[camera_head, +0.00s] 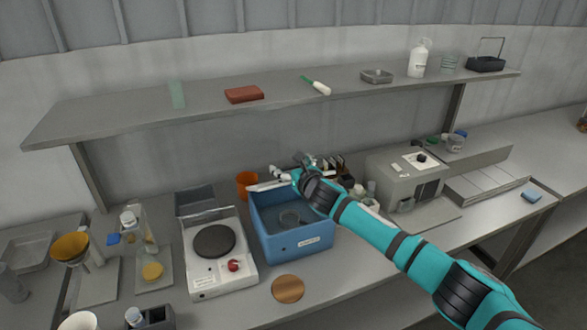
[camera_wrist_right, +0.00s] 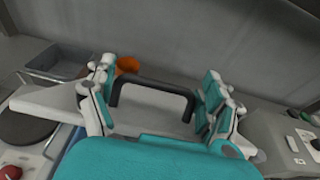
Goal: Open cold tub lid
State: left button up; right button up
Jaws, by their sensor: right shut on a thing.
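The cold tub (camera_head: 296,240) is a blue box with a white label on its front, standing on the bench in the head view. Its top is open at the front, and a round, ring-like thing shows inside. The pale lid (camera_head: 264,186) is raised at the tub's back edge. In the right wrist view the lid (camera_wrist_right: 50,101) carries a black bar handle (camera_wrist_right: 153,84). My right gripper (camera_head: 290,176) is at the lid; in the wrist view its two fingers (camera_wrist_right: 153,95) are shut on the handle, one at each end. My left gripper is not in view.
A hotplate (camera_head: 214,240) stands left of the tub, and an orange cup (camera_head: 247,184) behind it. A grey machine (camera_head: 402,180) stands to the right. A brown disc (camera_head: 288,289) lies in front. A shelf (camera_head: 140,113) runs above the bench.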

jog(key=o, duration=1.5)
jog(key=shift+w+f, duration=0.15)
jog(key=shift+w, duration=0.05)
jog(key=shift+s, duration=0.1)
jog(key=shift+s+d, duration=0.2)
jog(key=shift+s, duration=0.35)
jog(key=v, duration=1)
jog(key=shift+s+r, duration=0.25)
jog(key=shift+s, duration=0.1)
jog(key=shift+c, duration=0.2)
